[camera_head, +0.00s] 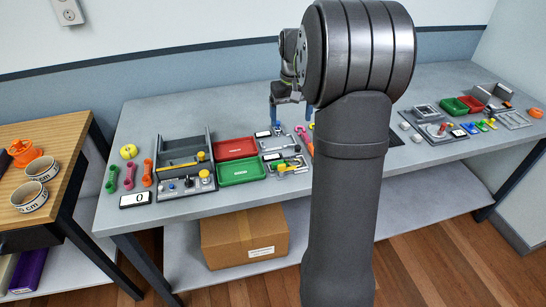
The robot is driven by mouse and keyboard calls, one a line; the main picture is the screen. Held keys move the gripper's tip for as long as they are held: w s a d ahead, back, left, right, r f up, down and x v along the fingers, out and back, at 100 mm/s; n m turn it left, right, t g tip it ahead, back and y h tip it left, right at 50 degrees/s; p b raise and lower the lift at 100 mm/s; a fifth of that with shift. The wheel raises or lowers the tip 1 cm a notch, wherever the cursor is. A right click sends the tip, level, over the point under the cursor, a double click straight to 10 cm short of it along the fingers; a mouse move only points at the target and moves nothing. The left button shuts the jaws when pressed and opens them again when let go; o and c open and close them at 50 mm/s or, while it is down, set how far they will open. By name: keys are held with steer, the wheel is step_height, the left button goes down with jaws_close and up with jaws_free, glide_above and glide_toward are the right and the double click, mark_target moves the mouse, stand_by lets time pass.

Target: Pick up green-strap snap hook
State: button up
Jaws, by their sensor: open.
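My gripper (290,113) hangs over the back middle of the grey table, left of my arm's thick dark column. Its blue fingers are apart and appear empty. I cannot clearly pick out a green-strap snap hook. A small metal-grey fixture plate (278,144) lies below the gripper, with a second plate holding small yellow and green parts (290,165) in front of it. The details there are too small to tell. My arm hides part of the table right of these plates.
A red tray (236,148) and a green tray (240,170) sit left of the plates. A grey box fixture (183,160) and loose coloured handles (129,175) stand farther left. More trays and fixtures (455,107) fill the right end. The back left tabletop is clear.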

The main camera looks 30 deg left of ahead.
steer(key=c, duration=1.2)
steer(key=m, duration=1.8)
glide_above(282, 162)
step_height(282, 162, down, 12)
steer(key=shift+w+d+f, duration=0.1)
steer(key=shift+w, duration=0.05)
steer(key=shift+f, duration=2.7)
